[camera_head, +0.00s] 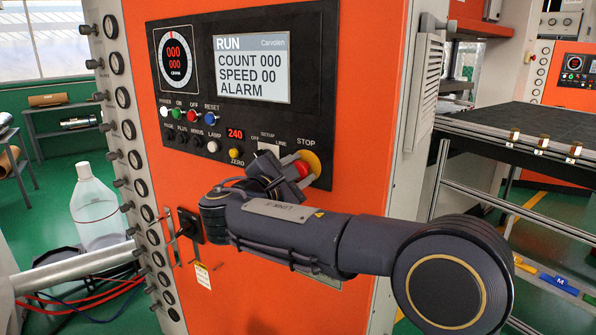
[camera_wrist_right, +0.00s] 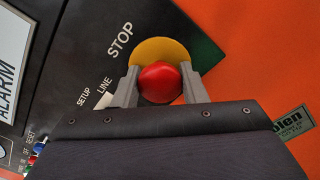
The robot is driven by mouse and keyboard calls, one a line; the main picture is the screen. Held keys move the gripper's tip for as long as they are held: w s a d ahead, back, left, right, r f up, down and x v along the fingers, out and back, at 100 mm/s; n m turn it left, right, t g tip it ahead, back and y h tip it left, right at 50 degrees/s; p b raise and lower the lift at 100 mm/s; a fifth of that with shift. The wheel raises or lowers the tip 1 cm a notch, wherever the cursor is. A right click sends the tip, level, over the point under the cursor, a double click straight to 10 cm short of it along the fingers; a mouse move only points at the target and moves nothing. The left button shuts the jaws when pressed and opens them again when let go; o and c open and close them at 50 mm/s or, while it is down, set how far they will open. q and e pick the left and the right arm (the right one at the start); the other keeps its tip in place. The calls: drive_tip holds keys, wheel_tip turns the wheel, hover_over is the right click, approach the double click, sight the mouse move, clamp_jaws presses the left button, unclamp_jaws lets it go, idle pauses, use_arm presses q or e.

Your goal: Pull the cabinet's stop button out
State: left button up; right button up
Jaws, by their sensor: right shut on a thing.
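The red stop button (camera_wrist_right: 160,82) sits on a yellow round plate (camera_wrist_right: 158,51) under the word STOP on the cabinet's black panel. The button (camera_head: 302,169) and its yellow plate (camera_head: 313,160) also show in the head view, partly covered by my gripper. My right gripper (camera_wrist_right: 157,87) has one grey finger on each side of the red button and is shut on it. In the head view the right gripper (camera_head: 296,176) reaches up to the button from below, its arm coming in from the right. My left gripper is not in view.
The orange cabinet (camera_head: 270,235) carries a display (camera_head: 251,70) reading RUN, COUNT 000, SPEED 00 and ALARM. A row of coloured buttons (camera_head: 194,116) and a SETUP/LINE switch lie left of the stop button. A black handle (camera_head: 190,225) is lower left. A dark table (camera_head: 530,125) stands at right.

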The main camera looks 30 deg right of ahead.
clamp_jaws()
drive_tip(key=shift+v, duration=0.75)
drive_tip(key=o, duration=1.1)
unclamp_jaws()
drive_tip(key=shift+a, duration=0.1)
drive_tip(key=b+v, duration=0.1)
drive_tip(key=v, duration=0.6)
drive_tip(key=shift+s+a+f+b, duration=0.1)
drive_tip(key=shift+s+a+b, duration=0.05)
drive_tip(key=shift+a+b, duration=0.2)
